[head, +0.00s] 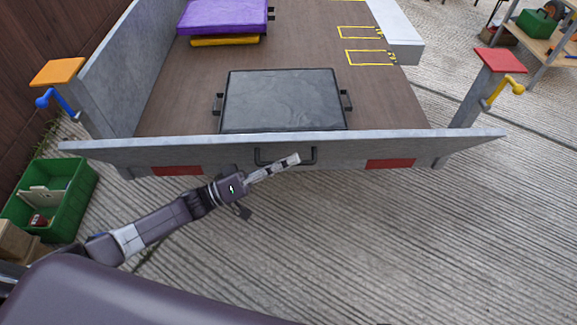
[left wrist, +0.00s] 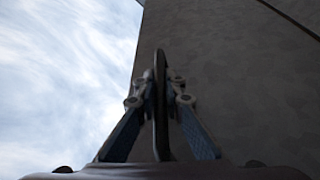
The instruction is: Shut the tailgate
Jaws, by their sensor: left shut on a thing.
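The tailgate (head: 230,154) is a wide grey panel with red reflectors across the trailer's rear. It stands steeply raised, its top edge spanning past both corner posts; I cannot tell whether it is flush with them. A black handle (head: 265,162) sits at the middle of its outer face. My left gripper (head: 296,160) is at this handle, shut on it. In the left wrist view the fingers (left wrist: 160,95) close on the dark handle bar (left wrist: 160,120), beside the grey tailgate face (left wrist: 235,85). My right gripper is not in view.
An orange-topped left post (head: 57,71) carries a blue latch (head: 55,100); a red-topped right post (head: 499,60) carries a yellow latch (head: 508,90). A black case (head: 283,100) and purple mat (head: 222,16) lie on the trailer bed. A green crate (head: 72,185) stands left.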

